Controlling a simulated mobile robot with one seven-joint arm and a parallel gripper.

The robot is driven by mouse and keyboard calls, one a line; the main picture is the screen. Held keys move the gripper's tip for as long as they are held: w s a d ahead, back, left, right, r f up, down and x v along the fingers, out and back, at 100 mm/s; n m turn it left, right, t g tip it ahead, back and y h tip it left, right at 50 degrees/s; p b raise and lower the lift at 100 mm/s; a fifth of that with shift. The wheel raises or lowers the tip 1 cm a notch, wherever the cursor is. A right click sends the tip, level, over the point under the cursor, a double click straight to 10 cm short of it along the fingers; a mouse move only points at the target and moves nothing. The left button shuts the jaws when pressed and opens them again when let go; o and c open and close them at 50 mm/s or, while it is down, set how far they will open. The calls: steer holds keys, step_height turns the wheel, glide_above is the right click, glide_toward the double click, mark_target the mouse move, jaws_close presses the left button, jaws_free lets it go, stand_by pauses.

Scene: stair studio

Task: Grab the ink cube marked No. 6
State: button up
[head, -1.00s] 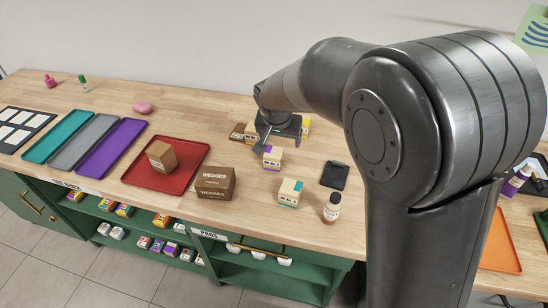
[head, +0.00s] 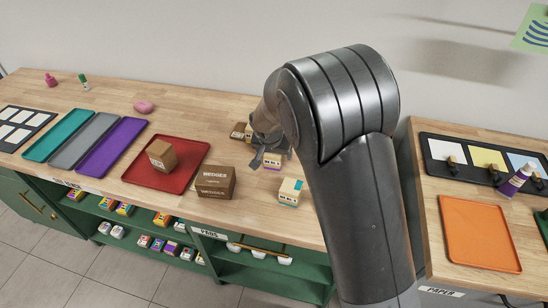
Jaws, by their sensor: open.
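A cream cube with a purple band (head: 272,161) sits on the wooden bench just right of and below my gripper. A second cream cube with a teal band (head: 291,190) stands nearer the bench front. Another small block (head: 249,132) lies beside my gripper at the back, partly hidden by it. The markings on these are too small to read, so I cannot tell which is No. 6. My gripper (head: 257,160) is open and hangs low over the bench by the purple-banded cube. My arm hides part of the area to its right.
A brown WEDGES box (head: 215,183) stands near the front. A red tray (head: 190,150) holds a brown cube (head: 161,154). Purple (head: 112,145), grey (head: 82,140) and teal (head: 55,136) trays lie left.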

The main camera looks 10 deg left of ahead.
steer(key=shift+w+f, duration=0.25)
steer(key=shift+f, duration=0.45)
steer(key=shift+c, duration=0.2)
steer(key=c, duration=1.1)
